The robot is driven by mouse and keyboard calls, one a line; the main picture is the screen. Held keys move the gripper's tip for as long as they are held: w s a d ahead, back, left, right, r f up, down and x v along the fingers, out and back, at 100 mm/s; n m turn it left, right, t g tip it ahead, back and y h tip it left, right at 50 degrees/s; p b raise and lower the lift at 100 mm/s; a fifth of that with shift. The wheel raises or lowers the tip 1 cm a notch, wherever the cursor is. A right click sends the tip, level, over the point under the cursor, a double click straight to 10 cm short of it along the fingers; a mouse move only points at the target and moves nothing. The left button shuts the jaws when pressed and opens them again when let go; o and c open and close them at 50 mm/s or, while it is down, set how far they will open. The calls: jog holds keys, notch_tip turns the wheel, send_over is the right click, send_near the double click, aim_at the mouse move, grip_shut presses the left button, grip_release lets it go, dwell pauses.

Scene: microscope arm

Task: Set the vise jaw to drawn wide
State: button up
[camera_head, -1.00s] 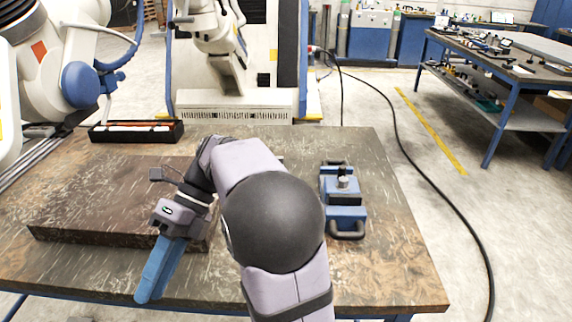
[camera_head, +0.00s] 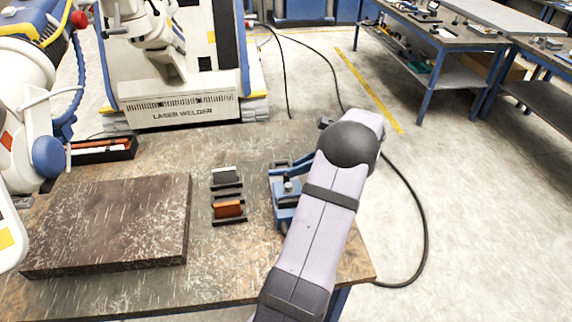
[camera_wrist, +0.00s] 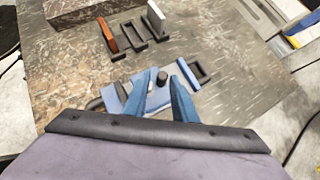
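The vise is a blue block with a round knob on top and dark loop handles at its ends. It stands on the table's right side, partly behind my arm in the head view (camera_head: 284,213). In the wrist view the vise (camera_wrist: 157,100) lies below and between my fingers, with its dark knob (camera_wrist: 162,78) showing in the gap. My gripper (camera_wrist: 159,72) has two blue fingers spread apart, with nothing held between them. In the head view the gripper (camera_head: 276,169) hangs over the vise's far part. Whether the fingers touch the vise, and how wide its jaw stands, I cannot tell.
Left of the vise stand black holders, one with an orange block (camera_head: 228,209) and one with a pale block (camera_head: 224,175). A thick dark slab (camera_head: 110,222) covers the table's left part. A black tray (camera_head: 101,148) sits at the back left.

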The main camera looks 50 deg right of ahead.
aim_at(288, 188)
jog(key=shift+s+d+f, duration=0.1)
jog(key=shift+s+d, duration=0.25)
jog(key=shift+s, duration=0.05)
jog(key=shift+w+a+f, duration=0.15)
jog(key=shift+w+f, duration=0.3)
jog(key=shift+w, duration=0.1)
jog(key=shift+p+x, duration=1)
jog(key=shift+x, duration=1.95)
grip_shut()
